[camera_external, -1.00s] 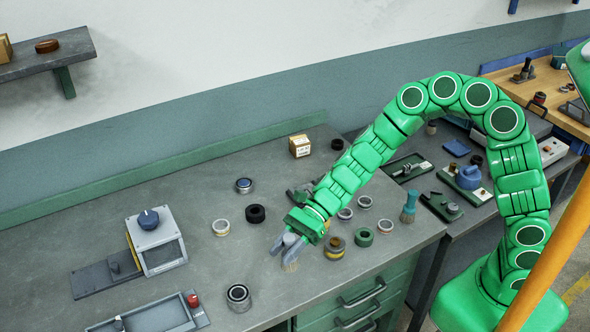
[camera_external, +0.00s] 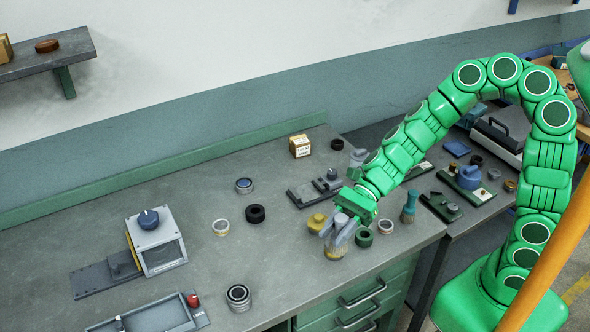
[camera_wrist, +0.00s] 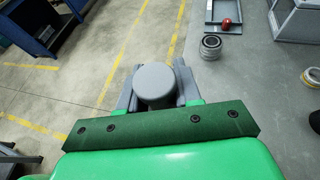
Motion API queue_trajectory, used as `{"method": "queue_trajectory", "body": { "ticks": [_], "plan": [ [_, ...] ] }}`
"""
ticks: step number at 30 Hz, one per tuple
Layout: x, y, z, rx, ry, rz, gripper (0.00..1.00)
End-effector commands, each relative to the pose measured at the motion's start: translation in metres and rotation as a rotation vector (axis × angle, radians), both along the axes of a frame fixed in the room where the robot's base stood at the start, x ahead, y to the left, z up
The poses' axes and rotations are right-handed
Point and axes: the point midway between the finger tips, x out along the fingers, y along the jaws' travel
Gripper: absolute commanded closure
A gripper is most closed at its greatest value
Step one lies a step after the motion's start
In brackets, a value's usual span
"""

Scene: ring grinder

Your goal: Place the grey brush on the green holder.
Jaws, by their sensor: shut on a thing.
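My gripper (camera_external: 340,230) is shut on the grey brush. In the wrist view, the brush's round grey end (camera_wrist: 154,84) sits between the fingers of my gripper (camera_wrist: 157,90).
A yellow piece (camera_external: 316,222) is close on the left of the fingers. A pale ring (camera_external: 385,227) and an upright teal brush (camera_external: 409,207) are to the right. A dark fixture (camera_external: 318,187) is behind. The bench front edge is close. The bench's middle left is clearer.

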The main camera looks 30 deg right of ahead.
Motion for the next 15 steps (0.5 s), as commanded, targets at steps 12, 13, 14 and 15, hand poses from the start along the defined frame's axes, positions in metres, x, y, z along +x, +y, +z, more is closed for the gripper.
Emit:
{"method": "queue_trajectory", "body": {
  "ticks": [12,13,14,15],
  "plan": [
    [0.004,-0.013,0.002,-0.001,-0.004,-0.009,0.98],
    [0.006,-0.016,0.001,-0.002,-0.005,-0.012,0.98],
    [0.009,-0.02,0.001,-0.003,-0.005,-0.016,0.98],
    [0.013,-0.024,0.0,-0.002,-0.007,-0.02,0.98]
  ]
}}
